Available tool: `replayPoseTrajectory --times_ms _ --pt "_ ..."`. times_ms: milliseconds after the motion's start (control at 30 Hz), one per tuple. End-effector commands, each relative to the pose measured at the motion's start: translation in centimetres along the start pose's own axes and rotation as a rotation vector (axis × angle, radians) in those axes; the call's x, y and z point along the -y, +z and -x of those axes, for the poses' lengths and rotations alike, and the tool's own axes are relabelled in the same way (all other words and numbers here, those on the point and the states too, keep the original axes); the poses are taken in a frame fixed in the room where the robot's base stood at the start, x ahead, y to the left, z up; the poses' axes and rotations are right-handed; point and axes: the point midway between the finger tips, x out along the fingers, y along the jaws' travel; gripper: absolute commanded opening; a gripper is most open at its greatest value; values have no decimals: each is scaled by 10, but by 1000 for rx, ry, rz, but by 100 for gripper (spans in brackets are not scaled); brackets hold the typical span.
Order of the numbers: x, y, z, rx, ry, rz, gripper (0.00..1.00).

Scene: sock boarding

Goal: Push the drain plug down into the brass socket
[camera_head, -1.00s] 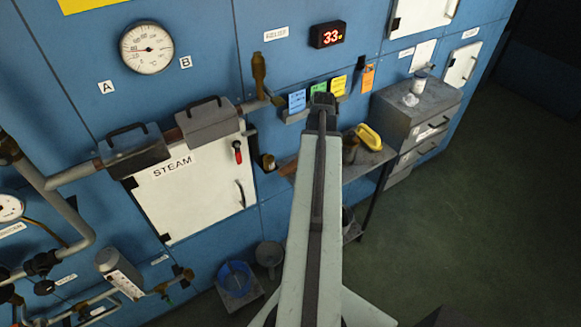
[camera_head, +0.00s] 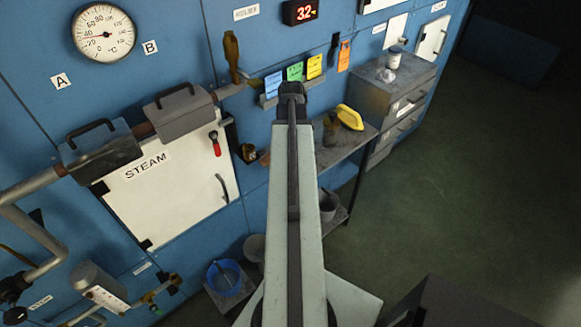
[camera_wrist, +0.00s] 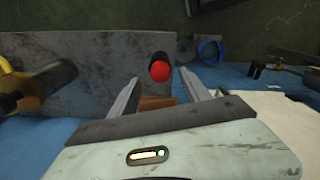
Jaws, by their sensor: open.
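My gripper (camera_wrist: 158,76) is open in the wrist view, with its two jaws apart. Between the jaw tips, beyond them, shows a red round piece (camera_wrist: 160,71) with a black part behind it. It may be the drain plug, but I cannot tell for sure. In the camera_head view a small brass cup (camera_head: 249,153), which looks like the socket, sits on the blue wall just right of the STEAM door. My arm's dark end (camera_head: 291,90) is up and to the right of that cup. Whether a plug sits in the cup is unclear.
The white STEAM door (camera_head: 165,185) has a red-handled lever (camera_head: 215,145). A blue bucket (camera_head: 223,275) stands low by the wall. The floor to the right is open.

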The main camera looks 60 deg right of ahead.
Motion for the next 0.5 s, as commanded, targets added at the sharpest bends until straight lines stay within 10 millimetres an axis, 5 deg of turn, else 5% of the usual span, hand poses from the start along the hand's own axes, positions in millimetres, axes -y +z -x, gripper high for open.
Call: replayPoseTrajectory --times_ms 100,367,500 --pt "0 0 -29 0 0 1 55" --pt "1 0 -29 0 0 1 55" --pt "1 0 -29 0 0 2 25"
